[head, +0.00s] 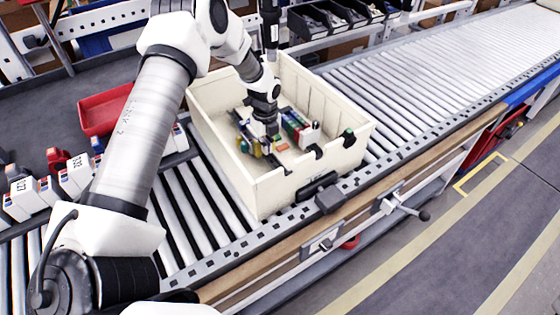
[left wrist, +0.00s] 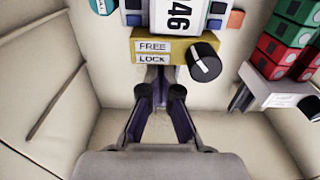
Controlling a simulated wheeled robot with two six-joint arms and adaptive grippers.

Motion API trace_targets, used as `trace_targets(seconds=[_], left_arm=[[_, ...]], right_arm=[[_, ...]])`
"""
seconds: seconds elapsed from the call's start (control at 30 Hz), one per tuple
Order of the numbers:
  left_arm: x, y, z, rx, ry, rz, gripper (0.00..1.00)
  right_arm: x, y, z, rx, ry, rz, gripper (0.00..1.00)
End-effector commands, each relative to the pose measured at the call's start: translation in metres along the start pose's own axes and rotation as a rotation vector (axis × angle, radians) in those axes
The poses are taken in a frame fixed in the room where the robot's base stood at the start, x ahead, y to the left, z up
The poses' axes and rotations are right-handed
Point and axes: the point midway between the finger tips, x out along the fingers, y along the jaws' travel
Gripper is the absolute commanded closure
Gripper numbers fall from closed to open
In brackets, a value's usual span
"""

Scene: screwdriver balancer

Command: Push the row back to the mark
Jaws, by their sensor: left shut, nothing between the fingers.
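My left gripper (head: 272,142) reaches down into a cream tote (head: 262,195). In the left wrist view its fingers (left wrist: 160,82) are shut and empty, with their tips close to a yellow end block (left wrist: 150,52) labelled FREE and LOCK, which has a black knob (left wrist: 205,62). I cannot tell whether they touch. Behind the block is a row of modules with a white plate (left wrist: 177,18) whose number is partly cut off. In the head view the row (head: 246,130) is partly hidden by my gripper. I cannot make out a mark.
Another group of red and green blocks (left wrist: 283,42) stands at the right inside the tote. The tote walls enclose my gripper closely. The tote sits on a roller conveyor (head: 430,75). A red bin (head: 103,110) and several white modules (head: 75,178) are on the left.

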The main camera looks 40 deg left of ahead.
Motion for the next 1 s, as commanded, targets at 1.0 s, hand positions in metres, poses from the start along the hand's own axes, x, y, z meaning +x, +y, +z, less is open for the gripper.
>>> trace_targets(seconds=[1.0], left_arm=[[-0.020, 0.000, 0.000, 0.000, 0.000, 0.000, 1.00]], right_arm=[[-0.014, 0.000, 0.000, 0.000, 0.000, 0.000, 0.60]])
